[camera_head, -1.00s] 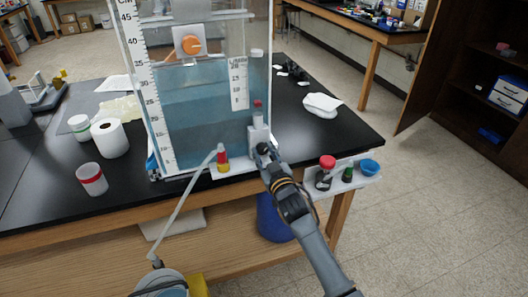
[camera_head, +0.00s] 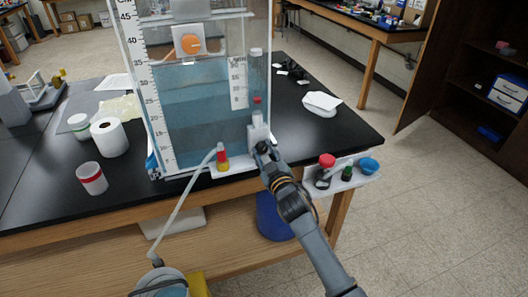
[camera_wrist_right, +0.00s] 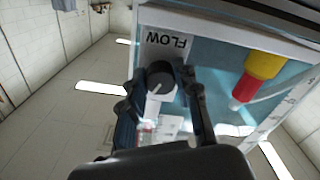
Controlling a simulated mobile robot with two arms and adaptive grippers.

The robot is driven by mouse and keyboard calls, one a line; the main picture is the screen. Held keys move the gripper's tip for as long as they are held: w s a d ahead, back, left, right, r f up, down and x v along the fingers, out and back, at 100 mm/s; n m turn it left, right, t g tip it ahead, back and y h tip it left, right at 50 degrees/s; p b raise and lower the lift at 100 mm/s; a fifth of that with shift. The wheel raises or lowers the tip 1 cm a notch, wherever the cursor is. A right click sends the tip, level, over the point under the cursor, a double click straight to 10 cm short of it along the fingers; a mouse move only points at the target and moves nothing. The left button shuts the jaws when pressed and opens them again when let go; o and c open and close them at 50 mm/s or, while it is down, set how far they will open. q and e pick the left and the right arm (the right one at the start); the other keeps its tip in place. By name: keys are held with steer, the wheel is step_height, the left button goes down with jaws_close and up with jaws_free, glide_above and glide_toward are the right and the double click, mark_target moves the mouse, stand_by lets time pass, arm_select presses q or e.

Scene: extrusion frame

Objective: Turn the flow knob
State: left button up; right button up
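The dark round flow knob (camera_wrist_right: 160,77) has a white pointer line and sits beside the FLOW label (camera_wrist_right: 167,39) in the right wrist view. My right gripper (camera_wrist_right: 162,80) has one finger on each side of the knob, with the tips close against it. In the head view my right gripper (camera_head: 264,150) is at the small white block (camera_head: 257,135) on the tank's lower right front corner, and it hides the knob there. The clear water tank (camera_head: 200,110) stands upright on the black table. My left gripper is in neither view.
A red and yellow fitting (camera_head: 222,158) with a hose sits left of the gripper on the tank's front ledge. A side shelf (camera_head: 345,178) holds a red-capped jar and a blue bowl (camera_head: 369,166). A paper roll (camera_head: 110,138) and a red-banded cup (camera_head: 92,178) stand left.

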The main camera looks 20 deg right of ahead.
steer(key=o, duration=0.4)
steer(key=s, duration=1.2)
steer(key=shift+d, duration=0.2)
steer(key=shift+f, duration=0.1)
